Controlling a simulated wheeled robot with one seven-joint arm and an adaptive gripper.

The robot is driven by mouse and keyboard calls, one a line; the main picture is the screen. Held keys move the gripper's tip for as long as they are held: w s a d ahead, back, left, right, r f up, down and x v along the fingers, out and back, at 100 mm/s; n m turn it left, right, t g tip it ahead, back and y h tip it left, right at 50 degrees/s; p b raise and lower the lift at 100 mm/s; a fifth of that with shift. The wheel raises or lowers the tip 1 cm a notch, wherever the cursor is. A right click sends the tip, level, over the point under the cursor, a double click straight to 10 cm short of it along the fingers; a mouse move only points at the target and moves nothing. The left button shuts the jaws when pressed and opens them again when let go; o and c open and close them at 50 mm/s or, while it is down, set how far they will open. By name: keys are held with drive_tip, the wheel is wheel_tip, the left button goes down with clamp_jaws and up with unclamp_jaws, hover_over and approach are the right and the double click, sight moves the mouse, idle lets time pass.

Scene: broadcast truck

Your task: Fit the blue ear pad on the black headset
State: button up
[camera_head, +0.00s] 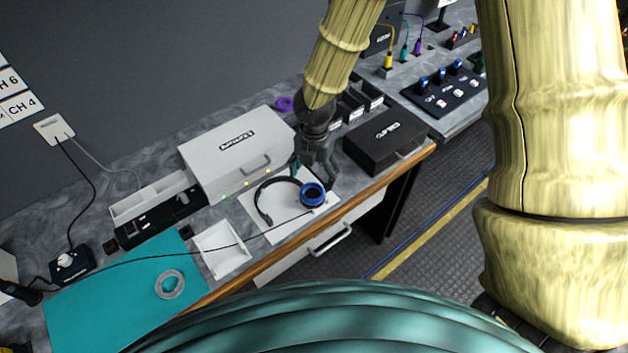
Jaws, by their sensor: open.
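The black headset (263,198) lies on a white sheet (272,228) near the front edge of the counter, its band curving to the left. The blue ear pad (313,188) is a ring lying at the headset's right-hand ear cup. I cannot tell whether it is seated on the cup or only resting there. My gripper (316,174) is open and empty just behind and above the ear pad, pointing down with its fingers spread to either side. It partly hides the area behind the pad.
A grey ring (170,285) lies on the teal mat (118,300) at left. A white tray (222,250), a white box (228,160) and a black case (386,140) flank the headset. A dark cable crosses the counter towards the headset.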

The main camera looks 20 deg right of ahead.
wheel_tip(320, 180, up, 6)
idle(0.4)
idle(0.5)
